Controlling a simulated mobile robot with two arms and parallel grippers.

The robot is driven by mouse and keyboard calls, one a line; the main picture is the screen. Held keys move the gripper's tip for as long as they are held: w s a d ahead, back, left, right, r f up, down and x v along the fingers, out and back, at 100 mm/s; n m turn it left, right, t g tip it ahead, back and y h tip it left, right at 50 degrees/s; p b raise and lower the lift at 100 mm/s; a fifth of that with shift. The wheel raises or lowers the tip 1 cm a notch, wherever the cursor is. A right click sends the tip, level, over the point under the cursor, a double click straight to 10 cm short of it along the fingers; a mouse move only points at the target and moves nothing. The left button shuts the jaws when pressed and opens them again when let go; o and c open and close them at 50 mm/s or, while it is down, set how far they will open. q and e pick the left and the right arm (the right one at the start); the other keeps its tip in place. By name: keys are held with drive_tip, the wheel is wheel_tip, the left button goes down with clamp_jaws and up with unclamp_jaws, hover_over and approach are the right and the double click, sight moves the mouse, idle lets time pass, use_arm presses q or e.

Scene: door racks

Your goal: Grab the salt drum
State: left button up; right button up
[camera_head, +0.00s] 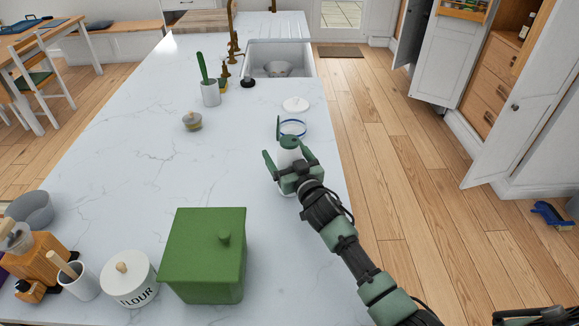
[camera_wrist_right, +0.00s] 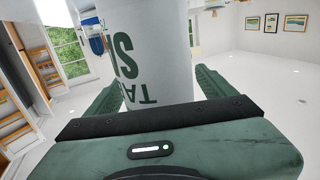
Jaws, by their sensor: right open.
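My right gripper is open, with one finger on each side of the drum. I cannot tell whether either finger touches it. My left gripper is not in view.
A blue-rimmed dish (camera_head: 293,127) and a white lidded pot (camera_head: 295,104) stand just beyond the drum. A green box (camera_head: 204,258) and a flour canister (camera_head: 130,280) stand at the near left. Mid-counter is clear.

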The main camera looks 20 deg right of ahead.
clamp_jaws()
drive_tip(key=shift+r, duration=0.2)
